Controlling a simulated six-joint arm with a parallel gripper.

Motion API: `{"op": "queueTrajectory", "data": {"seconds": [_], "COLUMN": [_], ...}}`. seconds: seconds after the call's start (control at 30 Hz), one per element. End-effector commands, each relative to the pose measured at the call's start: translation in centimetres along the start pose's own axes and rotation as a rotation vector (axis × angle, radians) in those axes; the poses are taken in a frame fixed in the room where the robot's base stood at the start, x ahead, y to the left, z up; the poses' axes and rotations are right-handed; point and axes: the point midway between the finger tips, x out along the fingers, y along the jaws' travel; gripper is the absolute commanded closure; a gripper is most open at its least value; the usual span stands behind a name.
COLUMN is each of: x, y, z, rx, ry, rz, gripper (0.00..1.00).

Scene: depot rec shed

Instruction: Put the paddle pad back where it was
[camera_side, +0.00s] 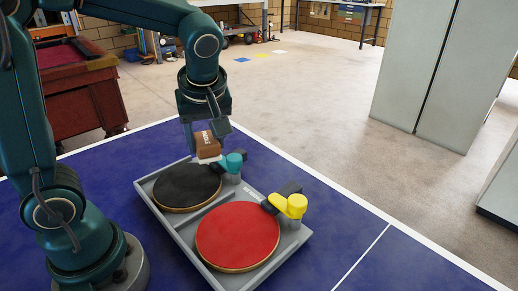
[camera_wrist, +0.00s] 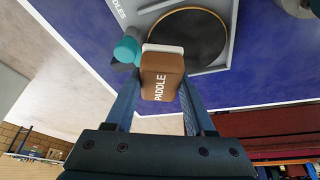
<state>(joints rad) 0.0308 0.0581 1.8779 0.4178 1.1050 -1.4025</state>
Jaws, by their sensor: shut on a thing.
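The paddle pad (camera_side: 207,146) is a brown block with a white pad on its underside. The wrist view shows it (camera_wrist: 160,78) with the word PADDLE on its side. My gripper (camera_side: 205,133) is shut on it; the two fingers show on either side of it in the wrist view (camera_wrist: 160,97). The pad is held above the far end of a grey tray (camera_side: 184,241), over the far edge of the black paddle (camera_side: 187,187) and close to a teal fitting (camera_side: 232,163). I cannot tell the exact height of the gap.
A red paddle (camera_side: 238,237) lies in the tray's near compartment, with a yellow fitting (camera_side: 291,205) at its handle. The tray sits on a blue table (camera_side: 378,256) with white lines. The table is clear to the right. A red-topped table (camera_side: 75,92) stands behind left.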

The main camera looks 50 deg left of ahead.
Motion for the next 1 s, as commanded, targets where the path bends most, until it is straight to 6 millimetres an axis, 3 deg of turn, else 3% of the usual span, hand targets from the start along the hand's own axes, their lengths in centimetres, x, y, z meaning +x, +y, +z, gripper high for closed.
{"op": "queueTrajectory", "data": {"seconds": [0.03,0.17,0.3,0.43,0.6,0.7,0.87,1.0], "x": [-0.5,-1.9,-3.6,-5.0,-6.0,-6.0,-5.2,-2.9], "y": [2.1,7.6,12.7,15.9,17.3,17.1,16.5,16.4], "z": [0.5,3.0,7.8,13.3,19.5,21.8,23.6,24.6], "rx": [0.093,0.357,0.640,0.860,1.032,1.079,1.112,1.116], "ry": [-0.001,-0.001,-0.002,-0.001,0.000,0.001,0.001,0.000], "rz": [0.040,0.150,0.264,0.354,0.426,0.445,0.457,0.455], "gripper": [1.00,1.00,1.00,1.00,1.00,1.00,1.00,1.00]}}
